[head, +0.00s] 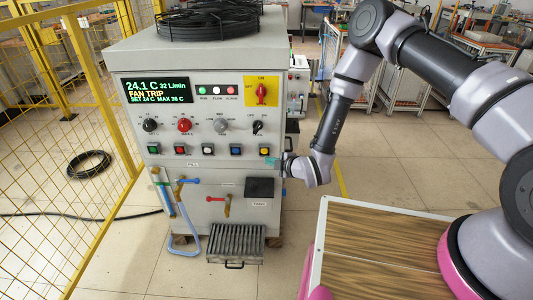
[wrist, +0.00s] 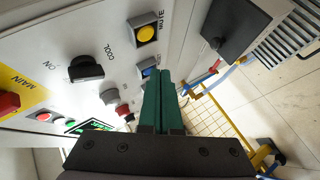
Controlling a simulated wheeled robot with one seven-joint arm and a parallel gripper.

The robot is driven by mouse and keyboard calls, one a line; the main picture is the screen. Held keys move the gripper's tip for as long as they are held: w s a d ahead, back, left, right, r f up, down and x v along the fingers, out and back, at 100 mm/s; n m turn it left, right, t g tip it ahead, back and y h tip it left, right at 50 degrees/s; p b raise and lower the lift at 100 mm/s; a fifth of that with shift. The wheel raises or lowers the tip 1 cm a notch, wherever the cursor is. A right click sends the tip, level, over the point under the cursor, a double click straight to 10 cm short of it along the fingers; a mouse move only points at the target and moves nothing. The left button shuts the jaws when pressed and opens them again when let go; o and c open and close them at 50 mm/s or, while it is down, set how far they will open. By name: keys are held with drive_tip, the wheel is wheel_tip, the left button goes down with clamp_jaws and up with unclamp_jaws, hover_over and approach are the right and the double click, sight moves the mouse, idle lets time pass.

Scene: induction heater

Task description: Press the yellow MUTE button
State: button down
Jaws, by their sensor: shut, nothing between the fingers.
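The yellow MUTE button (head: 264,150) is at the right end of the row of square push buttons on the grey cabinet's front. In the wrist view the yellow button (wrist: 146,33) sits in a dark square frame beside the word MUTE. My gripper (head: 271,160) is at the cabinet's right front edge, just below and right of the button. In the wrist view my gripper (wrist: 165,73) has its green fingers shut together and empty. The fingertips are off the yellow button, with the blue button (wrist: 149,72) partly behind them. The exact gap to the panel cannot be told.
The cabinet's display (head: 157,90) reads FAN TRIP. Knobs and a red main switch (head: 262,93) sit above the button row. A black box (head: 260,188) and valve handles are below. Yellow mesh fencing (head: 60,130) stands left; a wood-topped surface (head: 375,250) is at front right.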

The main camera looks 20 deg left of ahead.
drive_tip(key=shift+n, duration=0.5)
drive_tip(key=s+f, duration=0.3)
drive_tip(key=shift+s+a, duration=0.2)
drive_tip(key=shift+a, duration=0.1)
drive_tip(key=shift+w, duration=0.1)
approach(262, 153)
drive_tip(key=shift+w+a+f, duration=0.3)
drive_tip(key=shift+a+f, duration=0.25)
drive_tip(key=shift+a, duration=0.15)
drive_tip(key=shift+w+a+f, duration=0.35)
drive_tip(key=shift+a+f, duration=0.15)
drive_tip(key=shift+a, duration=0.15)
drive_tip(key=shift+w+a+f, duration=0.3)
drive_tip(key=shift+a+f, duration=0.25)
drive_tip(key=shift+a, duration=0.15)
drive_tip(key=shift+w, duration=0.15)
drive_tip(key=shift+w+a, duration=0.1)
drive_tip(key=shift+w, duration=0.15)
drive_tip(key=shift+w+a, duration=0.1)
drive_tip(key=shift+w, duration=0.4)
idle(0.7)
drive_tip(key=shift+s, duration=0.15)
drive_tip(key=shift+s+d, duration=0.25)
drive_tip(key=shift+s, duration=0.5)
